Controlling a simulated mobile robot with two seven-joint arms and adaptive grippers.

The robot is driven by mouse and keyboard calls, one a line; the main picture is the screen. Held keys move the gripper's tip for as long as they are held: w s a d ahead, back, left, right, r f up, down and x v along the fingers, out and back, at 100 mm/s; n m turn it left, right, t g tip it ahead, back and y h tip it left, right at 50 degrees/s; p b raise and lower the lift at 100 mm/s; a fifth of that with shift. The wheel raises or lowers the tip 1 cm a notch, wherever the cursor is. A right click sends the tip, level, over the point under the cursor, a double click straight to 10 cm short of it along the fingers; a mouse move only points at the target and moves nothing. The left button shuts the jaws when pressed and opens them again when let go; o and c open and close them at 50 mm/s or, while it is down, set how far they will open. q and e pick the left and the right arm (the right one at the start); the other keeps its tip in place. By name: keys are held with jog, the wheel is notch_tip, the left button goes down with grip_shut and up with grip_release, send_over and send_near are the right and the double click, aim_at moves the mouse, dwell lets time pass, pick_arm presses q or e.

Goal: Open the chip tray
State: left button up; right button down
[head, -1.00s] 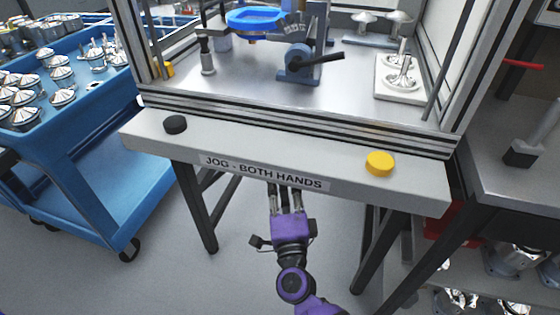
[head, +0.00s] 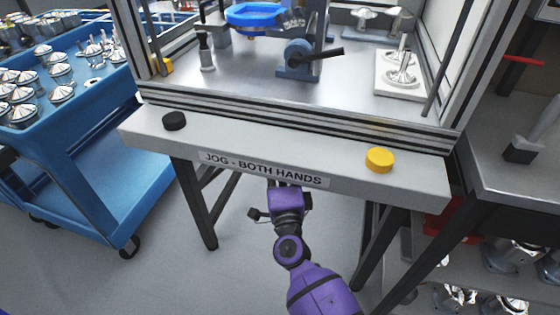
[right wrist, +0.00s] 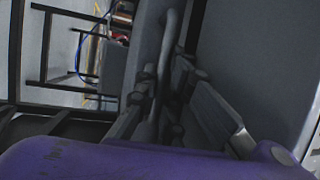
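The chip tray is not clearly seen in the head view; the bench front labelled "JOG - BOTH HANDS" (head: 262,170) covers the space below. In the right wrist view a grey bar handle (right wrist: 168,45) stands off a dark grey panel (right wrist: 245,60), which appears to be the tray front. My right gripper (right wrist: 162,85) has its fingers on either side of this bar, with the bar passing between the tips. The fingers look open, and firm contact is not evident. In the head view my right gripper (head: 284,184) reaches under the bench edge, fingertips hidden. My left gripper is not in view.
A black button (head: 175,121) and a yellow button (head: 380,160) sit on the bench ledge above my right gripper. Dark bench legs (head: 196,205) stand on both sides. A blue cart (head: 95,190) with machined parts is at left. Floor between the legs is clear.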

pick_arm(q)
jog(key=shift+s, duration=0.25)
pick_arm(e)
jog(key=shift+s, duration=0.25)
pick_arm(q)
jog(key=r+p, duration=0.1)
jog(key=w+r+p, duration=0.1)
jog(key=shift+w+d+r+p, duration=0.1)
jog(key=shift+r+p, duration=0.05)
jog(key=shift+p, duration=0.15)
pick_arm(e)
jog(key=s+a, duration=0.4)
jog(key=s, duration=0.9)
jog(key=s+a, duration=0.4)
jog(key=s, duration=1)
jog(key=shift+a, duration=0.4)
jog(key=shift+f, duration=0.1)
jog(key=c, duration=1.8)
grip_release()
jog(key=shift+c, duration=0.2)
jog(key=v, duration=0.7)
jog(key=shift+s, duration=0.2)
